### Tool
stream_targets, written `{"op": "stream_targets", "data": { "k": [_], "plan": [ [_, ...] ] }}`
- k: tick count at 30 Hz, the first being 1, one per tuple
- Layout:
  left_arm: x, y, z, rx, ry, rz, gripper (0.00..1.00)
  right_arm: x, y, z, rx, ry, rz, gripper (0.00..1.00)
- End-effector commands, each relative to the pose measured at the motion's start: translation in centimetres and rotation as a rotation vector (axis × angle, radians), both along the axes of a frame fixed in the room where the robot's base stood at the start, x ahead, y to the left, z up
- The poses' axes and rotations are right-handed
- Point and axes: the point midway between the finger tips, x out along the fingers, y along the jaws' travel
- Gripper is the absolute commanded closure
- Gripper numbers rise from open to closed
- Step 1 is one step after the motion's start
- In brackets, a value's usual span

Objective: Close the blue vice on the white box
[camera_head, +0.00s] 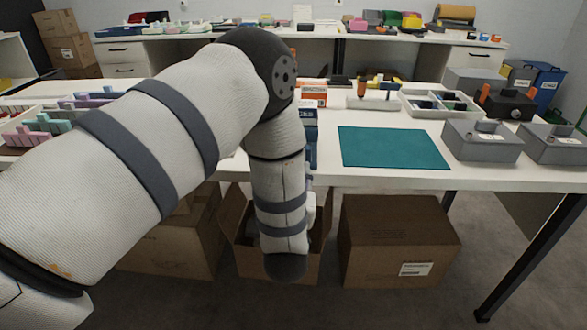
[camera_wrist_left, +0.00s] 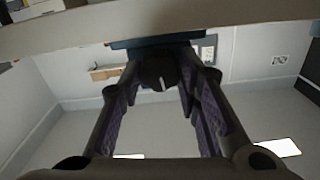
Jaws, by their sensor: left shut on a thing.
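My left gripper (camera_wrist_left: 160,75) shows in the left wrist view, its two fingers closed around a dark round knob (camera_wrist_left: 158,70) under the table edge. A dark blue part (camera_wrist_left: 150,41), apparently the underside of the blue vice, sits just beyond the knob. In the head view a strip of the blue vice (camera_head: 311,152) shows at the table's front edge, right beside my arm. My left forearm hides most of the vice and the gripper there. I cannot make out the white box or the gap between the jaws. My right gripper is in neither view.
A teal mat (camera_head: 394,147) lies bare on the table right of my arm. Grey boxes (camera_head: 482,141) stand at the right, a white divided tray (camera_head: 440,104) behind. Brown cartons (camera_head: 398,240) stand on the floor below the front edge, close to my arm.

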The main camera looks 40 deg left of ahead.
Motion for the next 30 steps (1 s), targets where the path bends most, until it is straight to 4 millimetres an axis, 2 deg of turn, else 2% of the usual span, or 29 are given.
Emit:
{"op": "stream_targets", "data": {
  "k": [1, 3, 11, 14, 24, 30],
  "plan": [
    [0.0, 0.0, 0.0, 0.000, -0.001, 0.001, 0.63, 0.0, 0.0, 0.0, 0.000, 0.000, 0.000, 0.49],
    [0.0, 0.0, 0.0, 0.000, -0.001, 0.001, 0.49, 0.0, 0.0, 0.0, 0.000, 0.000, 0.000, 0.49],
    [0.0, 0.0, 0.0, -0.003, -0.002, 0.000, 0.49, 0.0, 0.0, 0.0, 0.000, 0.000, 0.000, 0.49],
    [-0.6, -0.5, -0.1, -0.004, 0.000, -0.002, 0.49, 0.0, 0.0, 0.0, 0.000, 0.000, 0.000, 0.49],
    [-8.2, -5.2, -0.1, -0.001, 0.005, -0.006, 0.49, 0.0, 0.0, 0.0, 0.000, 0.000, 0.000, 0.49],
    [-10.0, -6.2, 0.0, 0.001, 0.001, -0.003, 0.49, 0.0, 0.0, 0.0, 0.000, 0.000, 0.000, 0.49]
  ]
}}
